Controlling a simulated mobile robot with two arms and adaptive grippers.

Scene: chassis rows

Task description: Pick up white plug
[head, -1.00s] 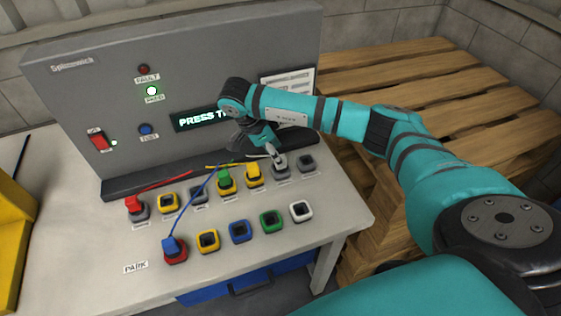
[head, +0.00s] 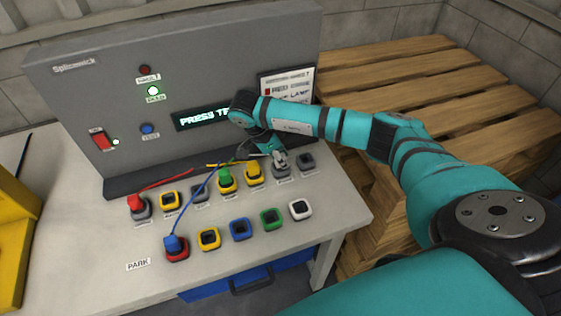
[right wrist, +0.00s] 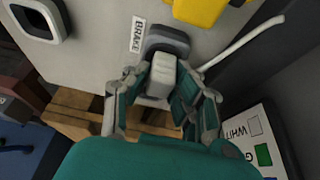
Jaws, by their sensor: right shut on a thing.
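The white plug (right wrist: 163,75) sits at a grey socket (right wrist: 166,40) beside the BRAKE label in the right wrist view. Its white cable runs off to the upper right there. My right gripper (right wrist: 163,92) has its fingers on both sides of the plug and is shut on it. In the head view, my right gripper (head: 276,152) points down at the back row of sockets, and its fingers partly hide the plug. Whether the plug is fully seated cannot be told. My left gripper is not in view.
Close by stand a yellow plug (head: 253,170) and a green plug (head: 225,176) in their sockets. The red plug (head: 135,202) and blue plug (head: 173,244) are further left. A white socket (head: 300,210) in the front row is empty. The grey panel (head: 75,110) rises behind.

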